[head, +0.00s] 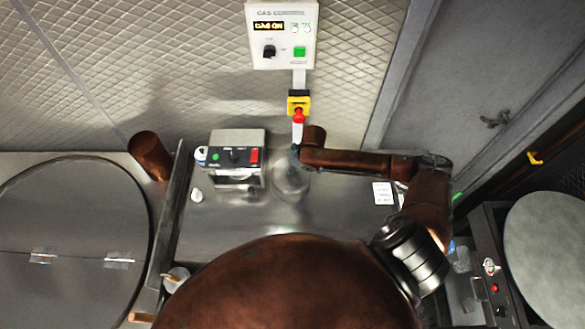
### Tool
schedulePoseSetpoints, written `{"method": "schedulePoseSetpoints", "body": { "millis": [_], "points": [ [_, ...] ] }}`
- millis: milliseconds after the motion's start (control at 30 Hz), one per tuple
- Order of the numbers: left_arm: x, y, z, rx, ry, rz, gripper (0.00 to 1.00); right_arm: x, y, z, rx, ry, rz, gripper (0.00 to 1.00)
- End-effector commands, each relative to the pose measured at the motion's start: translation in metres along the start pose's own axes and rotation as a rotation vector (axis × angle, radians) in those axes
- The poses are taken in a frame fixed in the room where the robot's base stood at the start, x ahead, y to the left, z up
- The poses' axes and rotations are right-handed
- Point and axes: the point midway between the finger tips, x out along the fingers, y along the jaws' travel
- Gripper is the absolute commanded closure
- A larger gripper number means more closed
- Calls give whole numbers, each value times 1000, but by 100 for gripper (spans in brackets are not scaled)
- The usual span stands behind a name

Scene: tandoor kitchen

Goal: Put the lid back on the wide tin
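A blurred, shiny, rounded metal object (291,180) stands on the steel counter (335,205) near the middle of the head view. It may be the wide tin, but I cannot tell. No separate lid can be made out. My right arm comes in from the lower right, bends, and reaches left so that its end is just above and right of this object. My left gripper is not seen. A large brown rounded shape hides the front of the counter.
A control box (235,157) with green and red buttons sits left of the shiny object. A gas control panel (281,35) and a red-and-yellow stop (298,107) are on the back wall. A large hinged round cover (65,220) lies left; a pale disc (550,250) is at right.

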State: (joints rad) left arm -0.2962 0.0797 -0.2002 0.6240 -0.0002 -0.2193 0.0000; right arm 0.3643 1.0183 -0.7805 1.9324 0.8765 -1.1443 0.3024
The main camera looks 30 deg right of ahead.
Motion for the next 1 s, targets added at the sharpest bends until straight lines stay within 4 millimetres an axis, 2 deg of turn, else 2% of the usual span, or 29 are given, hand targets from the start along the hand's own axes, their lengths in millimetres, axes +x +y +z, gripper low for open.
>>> {"method": "schedulePoseSetpoints", "body": {
  "millis": [233,1000],
  "points": [
    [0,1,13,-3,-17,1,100,0,0,0,0,0,0,100],
    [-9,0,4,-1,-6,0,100,-1,0,0,1,0,0,100]
  ]
}}
